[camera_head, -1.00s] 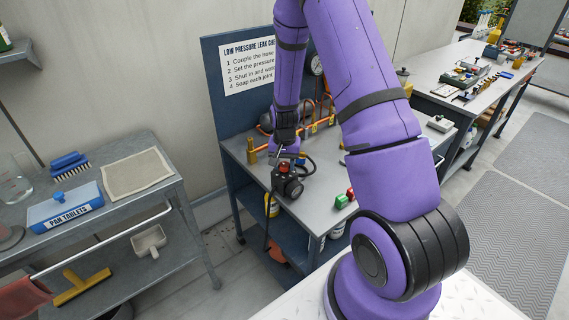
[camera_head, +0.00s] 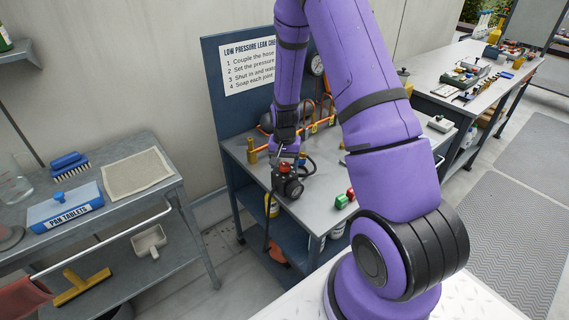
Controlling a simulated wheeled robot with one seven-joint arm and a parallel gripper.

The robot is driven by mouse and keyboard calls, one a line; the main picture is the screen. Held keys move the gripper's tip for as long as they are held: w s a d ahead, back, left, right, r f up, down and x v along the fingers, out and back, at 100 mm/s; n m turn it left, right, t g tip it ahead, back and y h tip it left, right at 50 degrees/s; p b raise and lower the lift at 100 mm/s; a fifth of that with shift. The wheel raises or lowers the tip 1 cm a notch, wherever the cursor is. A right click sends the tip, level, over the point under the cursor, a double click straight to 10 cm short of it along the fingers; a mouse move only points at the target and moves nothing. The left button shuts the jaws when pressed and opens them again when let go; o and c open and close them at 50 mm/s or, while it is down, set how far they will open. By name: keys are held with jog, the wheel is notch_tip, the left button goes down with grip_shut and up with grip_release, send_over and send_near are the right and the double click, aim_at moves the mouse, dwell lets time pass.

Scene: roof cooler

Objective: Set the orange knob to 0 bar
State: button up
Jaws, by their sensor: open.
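My purple arm reaches over the small blue workbench (camera_head: 318,205). My gripper (camera_head: 285,160) points down at a dark device (camera_head: 289,187) near the bench's left front edge. An orange-red knob (camera_head: 285,168) sits on top of this device, right at my fingertips. The gripper is open; whether its fingers touch the knob is too small to tell. The knob's scale and setting cannot be read from here. A round gauge (camera_head: 317,66) hangs on the back panel, partly hidden by my arm.
A brass manifold with orange pipes (camera_head: 316,128) runs along the bench's back. A green block and a red block (camera_head: 343,200) lie to the right. A dark hose hangs off the front edge. A grey cart (camera_head: 100,215) with a blue box (camera_head: 65,208) stands left.

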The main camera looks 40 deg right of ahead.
notch_tip(320, 180, up, 11)
jog(key=shift+f, duration=0.2)
dwell(0.6)
notch_tip(320, 180, up, 11)
jog(key=n+t, duration=0.1)
jog(key=n, duration=0.1)
send_over(284, 164)
jog(key=s+a, duration=0.3)
jog(key=a, duration=0.1)
jog(key=s+a+r+n+t, duration=0.2)
jog(key=s+a+r, duration=0.3)
jog(key=r, duration=0.4)
jog(key=s+a+r+n, duration=0.1)
jog(key=s+r, duration=0.2)
jog(key=s, duration=0.3)
jog(key=s+a+r+n+t, duration=0.1)
jog(key=s+a+r+n, duration=0.1)
jog(key=s, duration=0.4)
jog(key=s+a+r+n+t, duration=0.1)
jog(key=s+r, duration=0.3)
jog(key=s, duration=0.3)
jog(key=shift+a, duration=0.25)
jog(key=shift+r, duration=0.1)
